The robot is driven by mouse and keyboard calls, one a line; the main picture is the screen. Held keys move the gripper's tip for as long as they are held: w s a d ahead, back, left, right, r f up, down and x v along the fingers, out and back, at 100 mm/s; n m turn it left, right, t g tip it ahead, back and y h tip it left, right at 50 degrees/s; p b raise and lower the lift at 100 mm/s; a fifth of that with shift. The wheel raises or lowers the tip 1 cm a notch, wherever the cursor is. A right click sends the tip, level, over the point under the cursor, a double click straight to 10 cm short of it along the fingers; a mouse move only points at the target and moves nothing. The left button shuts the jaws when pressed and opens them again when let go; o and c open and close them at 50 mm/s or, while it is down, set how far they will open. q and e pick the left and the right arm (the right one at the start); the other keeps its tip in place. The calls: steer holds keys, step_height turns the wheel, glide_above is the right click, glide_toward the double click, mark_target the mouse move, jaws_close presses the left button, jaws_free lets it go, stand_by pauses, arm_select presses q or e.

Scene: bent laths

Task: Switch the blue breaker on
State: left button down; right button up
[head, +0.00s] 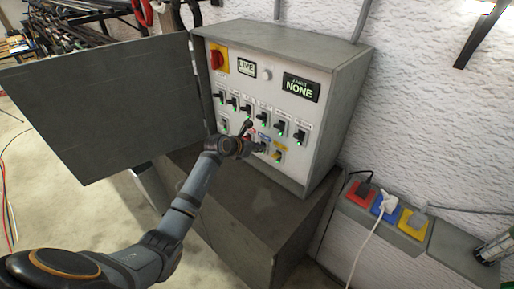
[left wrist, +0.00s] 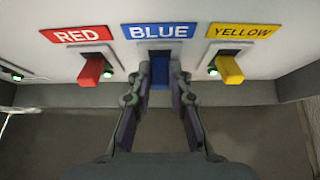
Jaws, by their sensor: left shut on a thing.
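The blue breaker's lever (left wrist: 160,74) sits under the BLUE label (left wrist: 158,31) in the left wrist view. My left gripper (left wrist: 158,88) is shut on this lever, one finger on each side. In the head view my left gripper (head: 247,143) is at the lower row of the panel and hides much of the blue breaker there. The red lever (left wrist: 91,72) and the yellow lever (left wrist: 229,71) stand on either side, each beside a lit green lamp. Any lamp at the blue breaker is hidden by a finger. My right gripper is not in view.
The grey cabinet (head: 328,57) has its door (head: 110,105) open to the left. Its displays read LIVE (head: 246,67) and NONE (head: 300,87). Several black breakers form the upper row. Red, blue and yellow sockets (head: 386,208) with plugs and cables are at the right.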

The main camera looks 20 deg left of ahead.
arm_select(q)
steer(key=c, duration=1.2)
jaws_free()
steer(key=shift+s+a+r, duration=0.1)
steer(key=shift+s+a, duration=0.65)
steer(key=shift+s, duration=1.3)
steer(key=shift+s+a+r, duration=0.15)
steer(key=shift+s+a, duration=0.55)
steer(key=shift+s, duration=1.3)
steer(key=shift+s+a+r, duration=0.1)
steer(key=shift+s+a, duration=0.65)
steer(key=shift+s, duration=1.3)
